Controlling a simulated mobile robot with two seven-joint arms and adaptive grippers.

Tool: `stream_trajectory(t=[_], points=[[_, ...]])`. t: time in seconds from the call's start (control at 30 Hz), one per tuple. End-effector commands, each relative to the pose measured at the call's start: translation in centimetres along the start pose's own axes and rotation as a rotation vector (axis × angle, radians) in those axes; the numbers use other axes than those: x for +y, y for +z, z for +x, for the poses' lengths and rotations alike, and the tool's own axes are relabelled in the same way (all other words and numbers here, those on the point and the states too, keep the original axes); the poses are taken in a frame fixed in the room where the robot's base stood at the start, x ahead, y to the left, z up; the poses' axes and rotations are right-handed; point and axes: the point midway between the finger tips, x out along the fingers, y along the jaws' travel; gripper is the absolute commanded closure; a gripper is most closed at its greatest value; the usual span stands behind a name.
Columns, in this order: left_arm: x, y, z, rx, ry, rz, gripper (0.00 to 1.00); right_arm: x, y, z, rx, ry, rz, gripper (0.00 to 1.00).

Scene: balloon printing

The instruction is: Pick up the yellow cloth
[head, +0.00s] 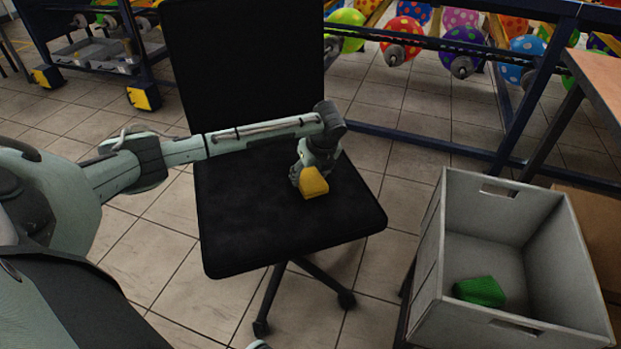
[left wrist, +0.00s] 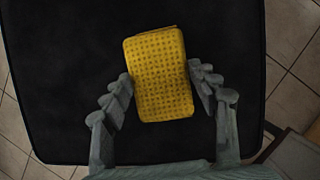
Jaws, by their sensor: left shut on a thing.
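The yellow cloth (head: 313,182) is a small folded block with a dotted texture, at the black chair's seat. It also shows in the left wrist view (left wrist: 160,75), against the black seat. My left gripper (head: 311,178) reaches in over the seat from the left. In the left wrist view its two fingers (left wrist: 161,95) stand on either side of the cloth's lower half and are shut on it. I cannot tell whether the cloth touches the seat or is just above it. My right gripper is not in view.
The black office chair (head: 240,225) has its backrest behind my left arm. A grey crate (head: 455,190) with a green cloth (head: 480,291) inside stands at the right. A wooden-topped table (head: 606,75) edges in at far right. A rack with colourful balloons (head: 463,42) stands behind.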

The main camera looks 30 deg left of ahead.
Motion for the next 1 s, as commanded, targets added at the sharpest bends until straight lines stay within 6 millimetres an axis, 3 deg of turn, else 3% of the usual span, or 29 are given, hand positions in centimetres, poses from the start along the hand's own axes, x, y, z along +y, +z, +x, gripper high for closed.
stream_trajectory(t=[0.1, 0.33, 0.6, 1.0], points=[[-0.1, 1.0, -2.3, -0.001, -0.004, -0.001, 0.65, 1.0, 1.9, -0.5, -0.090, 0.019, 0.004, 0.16], [5.4, 1.5, -5.3, -0.003, 0.002, 0.002, 0.65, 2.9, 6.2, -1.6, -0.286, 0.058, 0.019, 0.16], [10.1, 1.9, -8.1, -0.002, 0.001, 0.001, 0.65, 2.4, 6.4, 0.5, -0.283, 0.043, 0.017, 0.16], [11.5, 1.9, -9.0, 0.001, -0.002, 0.000, 0.65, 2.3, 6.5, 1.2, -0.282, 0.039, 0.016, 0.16]])
